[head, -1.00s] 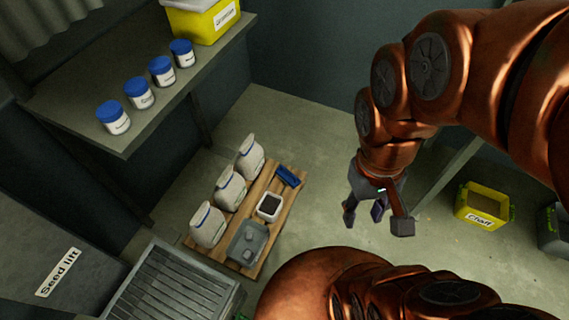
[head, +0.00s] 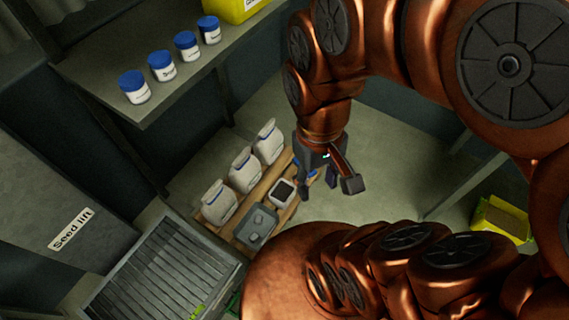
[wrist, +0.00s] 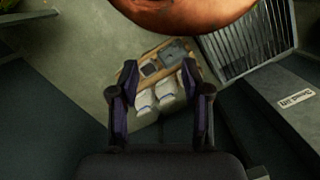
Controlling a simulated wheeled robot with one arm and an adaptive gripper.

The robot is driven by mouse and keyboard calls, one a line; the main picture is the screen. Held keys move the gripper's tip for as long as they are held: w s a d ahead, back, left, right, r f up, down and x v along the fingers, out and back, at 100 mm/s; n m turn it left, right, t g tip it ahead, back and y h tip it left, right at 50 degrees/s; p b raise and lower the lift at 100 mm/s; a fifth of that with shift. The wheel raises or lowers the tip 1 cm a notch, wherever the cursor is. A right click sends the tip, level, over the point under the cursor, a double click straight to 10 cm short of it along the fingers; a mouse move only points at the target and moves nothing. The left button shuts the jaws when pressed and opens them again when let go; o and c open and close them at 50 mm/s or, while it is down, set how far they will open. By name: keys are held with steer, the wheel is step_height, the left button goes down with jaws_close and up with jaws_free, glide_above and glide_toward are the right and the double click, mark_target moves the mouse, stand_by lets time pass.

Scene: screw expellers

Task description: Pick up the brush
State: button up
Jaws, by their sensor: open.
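The brush is probably the blue object (head: 296,162) at the far end of a wooden pallet (head: 262,188). In the head view only a sliver of it shows beside my gripper (head: 328,187). My gripper is open and empty, well above the floor, and overlaps that end of the pallet in the picture. In the wrist view the pallet (wrist: 128,76) lies beyond my open fingers (wrist: 158,92). The left finger covers the pallet end, and I cannot make out the brush there.
White bags (head: 243,170), a small dark-filled tray (head: 283,193) and a grey container (head: 257,227) share the pallet. Blue-lidded jars (head: 161,66) stand on a shelf above. A slatted metal unit (head: 160,270) is near left. A yellow crate (head: 503,219) is at right. Floor beyond the pallet is clear.

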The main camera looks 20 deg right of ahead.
steer(key=w+d+f+n+t+y+b, duration=0.15)
steer(key=w+d+f+b, duration=0.25)
steer(key=w+f+b, duration=0.9)
steer(key=w+d+f+t+y+b, duration=0.2)
steer(key=w+f+b, duration=0.5)
steer(key=w+f, duration=1.05)
steer(key=w+d+f+b, duration=0.5)
steer(key=d+f, duration=0.3)
steer(key=f, duration=0.7)
steer(key=w+d+f+t+b, duration=0.1)
steer(key=w+d+f+b, duration=0.4)
steer(key=f, duration=1)
steer(key=w+d+f+t+b, duration=0.1)
steer(key=w+d+f+b, duration=0.4)
steer(key=d+f+b, duration=0.3)
steer(key=shift+w+d+f+h+b, duration=0.1)
steer(key=shift+d+f, duration=0.45)
steer(key=shift+f, duration=0.65)
steer(key=shift+s+d+f+h+b, duration=0.15)
steer(key=shift+d+f, duration=0.35)
steer(key=shift+f, duration=0.75)
steer(key=shift+w+d+f+b, duration=0.15)
steer(key=shift+d+f, duration=0.4)
steer(key=shift+f, duration=0.65)
steer(key=shift+a+b+x, duration=0.2)
steer(key=shift+b+x, duration=0.45)
steer(key=shift+x, duration=0.85)
steer(key=shift+a+b+x, duration=0.25)
steer(key=shift+b+x, duration=0.4)
steer(key=shift+x, duration=0.8)
